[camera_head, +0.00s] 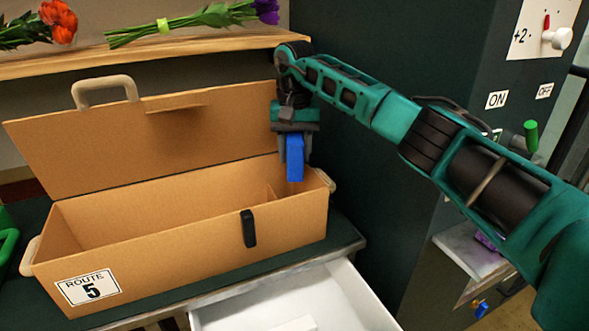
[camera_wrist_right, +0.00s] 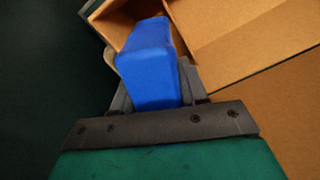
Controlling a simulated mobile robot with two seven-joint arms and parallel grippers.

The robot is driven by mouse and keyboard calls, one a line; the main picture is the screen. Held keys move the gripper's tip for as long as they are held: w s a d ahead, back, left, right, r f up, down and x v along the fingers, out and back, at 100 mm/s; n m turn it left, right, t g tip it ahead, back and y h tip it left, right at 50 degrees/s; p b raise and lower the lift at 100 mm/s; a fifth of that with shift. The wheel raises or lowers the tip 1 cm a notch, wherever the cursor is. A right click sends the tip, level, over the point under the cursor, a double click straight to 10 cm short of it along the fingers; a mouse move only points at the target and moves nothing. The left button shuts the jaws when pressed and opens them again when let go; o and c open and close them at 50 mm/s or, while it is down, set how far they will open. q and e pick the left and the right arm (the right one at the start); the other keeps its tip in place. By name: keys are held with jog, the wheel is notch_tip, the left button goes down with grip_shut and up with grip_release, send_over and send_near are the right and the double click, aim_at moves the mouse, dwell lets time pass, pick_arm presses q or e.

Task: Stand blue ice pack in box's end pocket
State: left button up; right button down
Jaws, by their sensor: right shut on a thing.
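The blue ice pack (camera_head: 295,160) is upright in my right gripper (camera_head: 293,150), which is shut on it. The ice pack's lower end is over the right end of the open cardboard box (camera_head: 190,258), at the end pocket (camera_head: 284,190) behind a divider. In the right wrist view the ice pack (camera_wrist_right: 148,65) points toward the pocket, and the gripper (camera_wrist_right: 150,90) holds it from both sides. I cannot tell whether its lower end is below the rim. At the left edge a bit of green (camera_head: 8,240) shows, perhaps my left arm; no left gripper fingers show.
The box lid (camera_head: 150,145) stands open behind it. A shelf (camera_head: 150,58) with orange and purple flowers is at the back. An open white drawer (camera_head: 300,300) is in front. A dark cabinet wall (camera_head: 370,190) rises close to the box's right.

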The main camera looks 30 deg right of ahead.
aim_at(295, 134)
notch_tip(295, 134, down, 4)
jog(key=shift+s+a+f, duration=0.1)
jog(key=shift+f, duration=0.05)
jog(key=shift+w+f, duration=0.2)
jog(key=shift+r, duration=0.15)
jog(key=c, duration=0.9)
grip_release()
jog(key=shift+s, duration=0.1)
jog(key=shift+r, duration=0.1)
jog(key=shift+r, duration=0.15)
notch_tip(295, 134, up, 12)
jog(key=shift+f+p, duration=0.1)
jog(key=shift+p, duration=0.25)
jog(key=shift+s+f, duration=0.1)
